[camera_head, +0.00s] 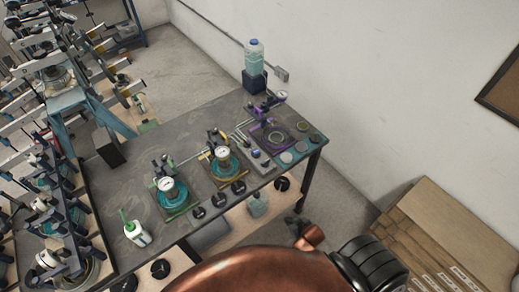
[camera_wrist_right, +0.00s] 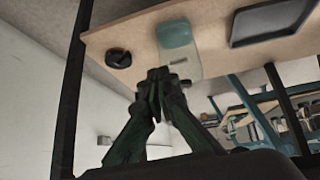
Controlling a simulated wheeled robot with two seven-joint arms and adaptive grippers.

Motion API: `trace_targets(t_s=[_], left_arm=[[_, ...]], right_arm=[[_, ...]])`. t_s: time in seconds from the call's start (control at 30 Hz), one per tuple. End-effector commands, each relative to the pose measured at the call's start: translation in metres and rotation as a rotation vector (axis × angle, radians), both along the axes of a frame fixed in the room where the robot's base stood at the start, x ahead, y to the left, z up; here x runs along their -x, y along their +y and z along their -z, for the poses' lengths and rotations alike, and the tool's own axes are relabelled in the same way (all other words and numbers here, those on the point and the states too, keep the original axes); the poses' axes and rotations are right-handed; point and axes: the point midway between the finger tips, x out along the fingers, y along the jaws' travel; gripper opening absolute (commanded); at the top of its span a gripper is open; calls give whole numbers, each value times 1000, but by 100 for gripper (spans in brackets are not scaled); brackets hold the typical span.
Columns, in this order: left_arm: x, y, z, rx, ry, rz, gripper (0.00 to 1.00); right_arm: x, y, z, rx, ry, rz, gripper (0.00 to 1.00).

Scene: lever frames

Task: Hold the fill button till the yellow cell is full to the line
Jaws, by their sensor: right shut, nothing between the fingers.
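The yellow-marked cell (camera_head: 224,168) stands in the middle of the row on the grey bench (camera_head: 135,186), with a round white gauge on top. Its liquid level and line are too small to read. A small grey control box (camera_head: 262,164) with round buttons sits to its right; I cannot tell which is the fill button. My right gripper (camera_head: 297,222) is beyond the bench's front right edge, apart from box and cell. In the right wrist view its fingers (camera_wrist_right: 160,76) are shut with nothing between them. My left gripper is not in view.
A green-marked cell (camera_head: 172,192) and a purple-marked one (camera_head: 273,136) flank the yellow one. A water bottle (camera_head: 254,58) stands at the back corner. A squeeze bottle (camera_head: 137,234) is at the front left. A lower shelf (camera_wrist_right: 215,22) holds a pale container (camera_wrist_right: 182,58). Brown boxes (camera_head: 445,235) stand right.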

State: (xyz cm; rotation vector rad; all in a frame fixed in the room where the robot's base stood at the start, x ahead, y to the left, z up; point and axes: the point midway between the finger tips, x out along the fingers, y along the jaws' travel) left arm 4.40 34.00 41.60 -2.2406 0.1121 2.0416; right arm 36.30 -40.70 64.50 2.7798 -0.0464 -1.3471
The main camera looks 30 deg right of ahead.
Motion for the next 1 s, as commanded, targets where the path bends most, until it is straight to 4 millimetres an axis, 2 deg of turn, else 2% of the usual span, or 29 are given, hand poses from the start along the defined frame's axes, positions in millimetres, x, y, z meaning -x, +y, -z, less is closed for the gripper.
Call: trace_targets(t_s=[0.03, 0.17, 0.2, 0.3, 0.37, 0.5, 0.6, 0.7, 0.8, 1.0], left_arm=[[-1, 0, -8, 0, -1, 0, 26], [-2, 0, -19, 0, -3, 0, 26], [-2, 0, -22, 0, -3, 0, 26], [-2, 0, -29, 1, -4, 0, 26], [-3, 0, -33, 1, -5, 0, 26], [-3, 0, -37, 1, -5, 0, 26], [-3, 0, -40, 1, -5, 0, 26], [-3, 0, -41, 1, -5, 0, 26], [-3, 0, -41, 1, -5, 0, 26], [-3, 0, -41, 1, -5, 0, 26]], right_arm=[[-20, -2, -40, -2, -53, -1, 0], [-59, -1, -130, -11, -174, -12, 0], [-69, 0, -159, -14, -209, -17, 0], [-87, 6, -225, -23, -292, -29, 0], [-94, 9, -259, -27, -334, -39, 0], [-120, 11, -330, -52, -498, -69, 0], [-130, 14, -367, -66, -580, -87, 0], [-135, 16, -390, -78, -631, -98, 0], [-137, 18, -400, -84, -653, -105, 0], [-137, 18, -401, -85, -656, -105, 0]])
